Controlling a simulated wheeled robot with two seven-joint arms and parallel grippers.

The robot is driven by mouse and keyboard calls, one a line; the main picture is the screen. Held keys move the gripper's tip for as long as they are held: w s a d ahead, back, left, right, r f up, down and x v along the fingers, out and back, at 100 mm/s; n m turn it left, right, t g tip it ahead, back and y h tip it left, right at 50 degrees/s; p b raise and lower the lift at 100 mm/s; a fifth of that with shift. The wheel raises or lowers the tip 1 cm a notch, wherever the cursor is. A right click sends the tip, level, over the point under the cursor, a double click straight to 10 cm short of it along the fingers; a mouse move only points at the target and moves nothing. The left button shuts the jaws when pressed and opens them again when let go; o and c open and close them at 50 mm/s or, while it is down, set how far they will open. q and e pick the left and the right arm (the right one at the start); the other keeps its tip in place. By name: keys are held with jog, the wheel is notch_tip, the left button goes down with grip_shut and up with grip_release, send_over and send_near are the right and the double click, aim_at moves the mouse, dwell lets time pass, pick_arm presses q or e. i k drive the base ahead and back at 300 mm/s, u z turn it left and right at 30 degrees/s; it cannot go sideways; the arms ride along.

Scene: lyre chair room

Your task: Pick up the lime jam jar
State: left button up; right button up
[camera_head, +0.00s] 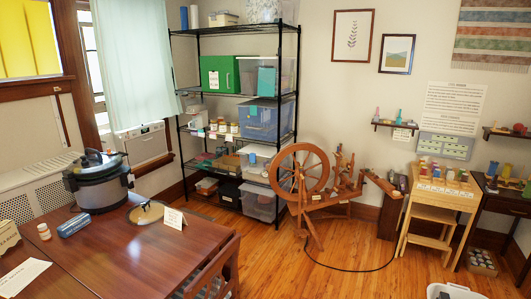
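Several small jars (223,127) with pale lids stand in a row on the middle level of the black wire shelf (238,138). They are too small to tell which, if any, is the lime jam jar. One more small jar (44,232) with a pale lid stands upright on the brown wooden table (110,255) at the left. Its contents cannot be made out clearly. Neither of my grippers is in view.
A large pot-like cooker (99,185), a blue box (74,225), a round lid (147,212) and a small card (174,218) are on the table. A spinning wheel (304,170) stands right of the shelf. The wooden floor (290,262) in front is mostly clear.

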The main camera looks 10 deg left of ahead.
aim_at(222, 126)
jog(key=i, duration=4.2)
jog(key=u, duration=2.25)
jog(key=i, duration=3.45)
jog(key=z, duration=2.2)
